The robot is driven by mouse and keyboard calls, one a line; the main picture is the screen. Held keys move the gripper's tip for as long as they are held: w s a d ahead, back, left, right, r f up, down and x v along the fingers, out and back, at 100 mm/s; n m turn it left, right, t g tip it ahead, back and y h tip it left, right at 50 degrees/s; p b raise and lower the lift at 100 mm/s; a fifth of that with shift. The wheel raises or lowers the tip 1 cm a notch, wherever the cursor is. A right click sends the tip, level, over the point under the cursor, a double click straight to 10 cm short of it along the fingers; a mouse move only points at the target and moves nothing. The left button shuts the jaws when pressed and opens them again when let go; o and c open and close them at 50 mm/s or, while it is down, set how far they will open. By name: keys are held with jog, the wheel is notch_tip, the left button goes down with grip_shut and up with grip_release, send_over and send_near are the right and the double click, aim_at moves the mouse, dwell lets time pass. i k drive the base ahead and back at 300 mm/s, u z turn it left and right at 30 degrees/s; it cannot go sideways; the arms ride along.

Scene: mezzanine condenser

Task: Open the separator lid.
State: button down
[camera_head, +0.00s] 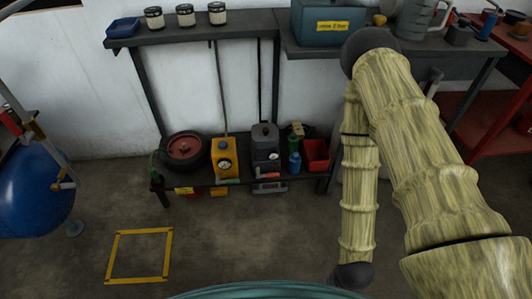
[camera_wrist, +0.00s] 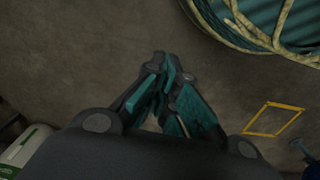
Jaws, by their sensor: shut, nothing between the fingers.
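No part in view can be told for sure as the separator lid. A teal box (camera_head: 328,26) with a yellow label, too small to read surely, stands on the upper bench at the back. A grey unit (camera_head: 265,150) with a dark top stands on the low shelf; a yellow unit with a round gauge (camera_head: 225,160) is beside it. My gripper (camera_wrist: 164,64) shows in the wrist view with its teal-padded fingers shut and empty above the bare floor. It touches nothing visible there. In the head view my gripper cannot be made out.
The low shelf (camera_head: 240,190) also holds a round dark red-topped pot (camera_head: 185,148) and a red bin (camera_head: 316,155). Jars (camera_head: 185,15) line the upper shelf. A blue tank (camera_head: 38,190) stands left. Floor is clear around a yellow-taped square (camera_head: 140,232), also in the wrist view (camera_wrist: 272,118).

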aim_at(265, 135)
jog(key=k, duration=0.65)
jog(key=z, duration=0.5)
jog(key=i, duration=1.2)
jog(key=u, duration=0.55)
